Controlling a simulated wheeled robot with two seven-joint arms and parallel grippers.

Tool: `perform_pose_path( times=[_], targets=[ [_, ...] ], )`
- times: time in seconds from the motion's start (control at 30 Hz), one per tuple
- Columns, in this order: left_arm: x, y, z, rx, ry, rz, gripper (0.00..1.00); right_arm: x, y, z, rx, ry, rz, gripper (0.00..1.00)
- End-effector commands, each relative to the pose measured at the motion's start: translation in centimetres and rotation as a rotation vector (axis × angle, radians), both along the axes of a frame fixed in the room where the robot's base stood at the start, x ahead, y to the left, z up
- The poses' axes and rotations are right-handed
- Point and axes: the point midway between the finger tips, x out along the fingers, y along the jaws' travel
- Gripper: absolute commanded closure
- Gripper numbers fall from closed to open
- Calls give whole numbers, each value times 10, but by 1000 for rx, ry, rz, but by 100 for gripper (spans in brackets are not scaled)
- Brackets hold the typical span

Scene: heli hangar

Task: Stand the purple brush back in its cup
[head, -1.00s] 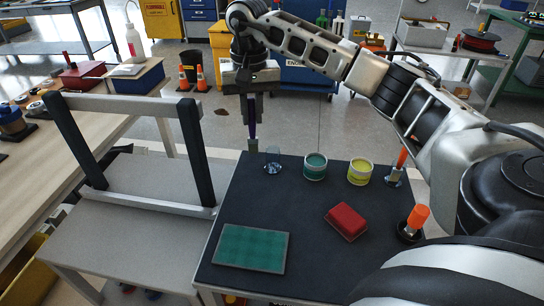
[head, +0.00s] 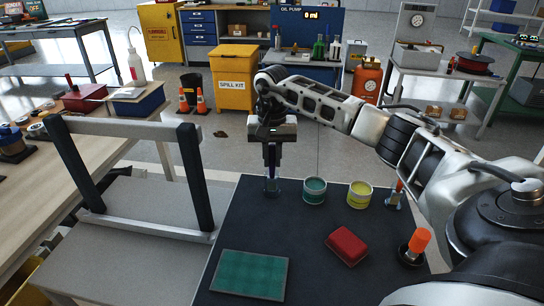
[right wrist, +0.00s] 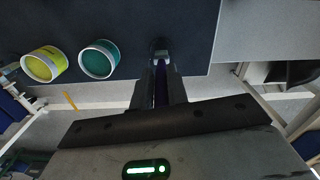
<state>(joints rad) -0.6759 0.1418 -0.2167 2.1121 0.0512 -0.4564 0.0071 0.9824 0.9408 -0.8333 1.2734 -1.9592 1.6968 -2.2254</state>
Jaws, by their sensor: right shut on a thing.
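My right gripper (head: 271,165) points straight down at the back edge of the dark table and is shut on the purple brush (head: 272,182). The brush hangs upright, and in the right wrist view its purple handle (right wrist: 161,84) runs between the two fingers (right wrist: 159,92). The small clear cup (head: 273,191) is directly below the fingers, and the brush's lower end overlaps it. The cup is mostly hidden, so I cannot tell how deep the brush end is inside it. My left gripper is not in view.
A teal paint pot (head: 314,191) and a yellow paint pot (head: 359,195) stand just right of the cup. A grey frame (head: 130,129) stands left.

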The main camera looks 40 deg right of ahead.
Motion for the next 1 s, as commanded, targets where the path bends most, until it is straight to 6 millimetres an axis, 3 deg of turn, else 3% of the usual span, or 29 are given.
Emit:
perform_pose_path(
  times=[0.37, 0.4, 0.47, 0.77, 0.87, 1.0],
  targets=[
    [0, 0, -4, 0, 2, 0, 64, 0, 0, -6, 0, -1, 1, 100],
    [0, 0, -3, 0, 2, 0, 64, 0, 0, -5, -1, -2, 0, 76],
    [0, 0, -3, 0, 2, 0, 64, 0, 0, -5, 0, -1, 0, 63],
    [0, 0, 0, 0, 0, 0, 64, 0, 0, -3, 1, -2, 0, 63],
    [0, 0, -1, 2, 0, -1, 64, 1, 0, 4, 0, -4, 1, 63],
    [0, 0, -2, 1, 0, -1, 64, 1, 0, 29, 0, -6, 1, 63]
  ],
)
